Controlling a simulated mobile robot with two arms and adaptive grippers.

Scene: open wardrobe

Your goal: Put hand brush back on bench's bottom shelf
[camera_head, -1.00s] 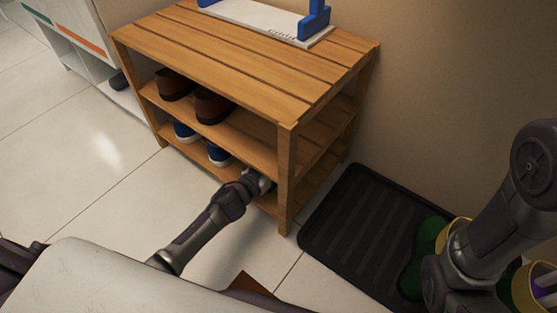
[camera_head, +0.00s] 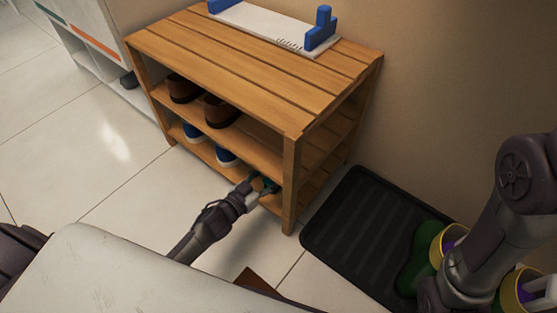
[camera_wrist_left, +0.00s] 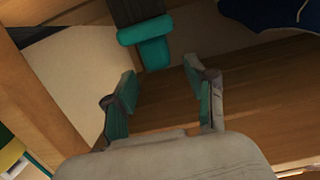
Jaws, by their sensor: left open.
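The wooden bench (camera_head: 285,75) stands against the wall, with its bottom shelf (camera_head: 208,152) near the floor. My left gripper (camera_head: 264,186) is at the front of that shelf, beside the front right leg. In the left wrist view my left gripper (camera_wrist_left: 163,80) is open, with nothing between its teal-padded fingers. What looks like the hand brush (camera_wrist_left: 148,40), teal with a dark part, lies just beyond the fingertips, apart from them. In the head view the teal at the gripper is too small to separate brush from pads.
Blue shoes (camera_head: 226,157) stand on the bottom shelf, left of my gripper. Brown shoes (camera_head: 221,112) are on the shelf above. A black mat (camera_head: 350,225) with green boots (camera_head: 427,255) lies right of the bench. Open floor (camera_head: 130,215) is at left.

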